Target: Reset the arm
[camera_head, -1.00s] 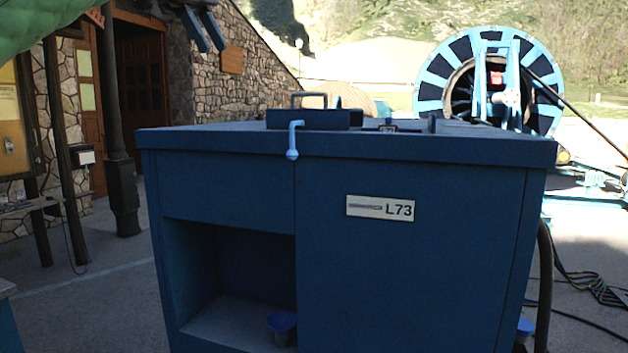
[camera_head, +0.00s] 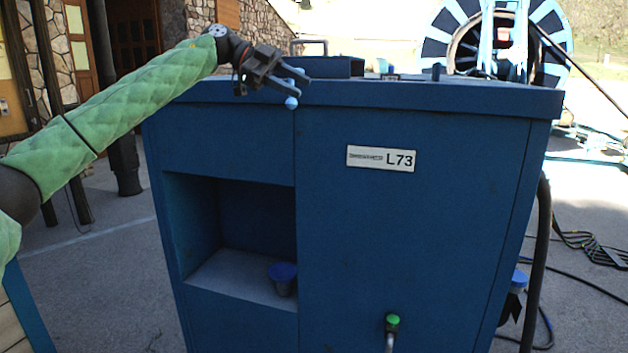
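My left gripper (camera_head: 299,82) comes in from the upper left on its green padded arm. Its two dark fingers point right and stand apart, with nothing seen held between them. It is in front of the top front edge of the blue cabinet (camera_head: 450,220), labelled L73. A light blue handle (camera_head: 291,102) with a ball end hangs at this edge. Its ball shows just below the fingers; its upper part is hidden by the gripper, and I cannot tell if they touch. My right gripper is not in view.
A blue-topped cup (camera_head: 283,278) stands in the cabinet's open recess. A green-tipped lever (camera_head: 392,324) shows low in front of the cabinet. A large cable reel (camera_head: 465,30) stands behind. Cables (camera_head: 590,245) lie on the ground at right.

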